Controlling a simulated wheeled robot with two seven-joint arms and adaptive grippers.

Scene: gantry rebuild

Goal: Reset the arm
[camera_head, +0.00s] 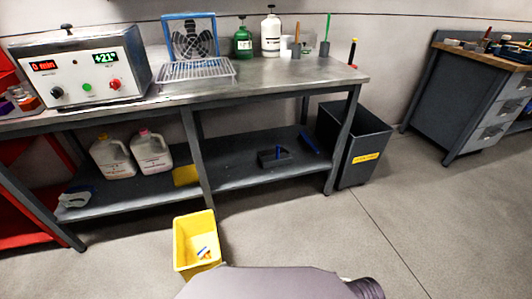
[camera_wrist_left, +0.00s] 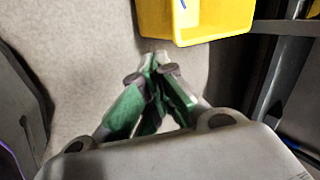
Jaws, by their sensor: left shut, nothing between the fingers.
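My left gripper (camera_wrist_left: 157,62) shows in the left wrist view, with green finger pads whose tips meet. It is shut and holds nothing. It hangs over the grey floor, just short of the yellow bin (camera_wrist_left: 200,25). The head view shows neither gripper. A purple-grey rounded part of my own body fills the bottom middle of that view. The yellow bin (camera_head: 183,255) stands on the floor in front of the workbench (camera_head: 260,93), with a few small items inside.
A box with digital displays (camera_head: 85,68), a wire rack (camera_head: 195,71) and bottles (camera_head: 271,35) stand on the bench. Two jugs (camera_head: 152,152) sit on its lower shelf. A dark bin (camera_head: 352,150) stands at its right end. The floor at right is clear.

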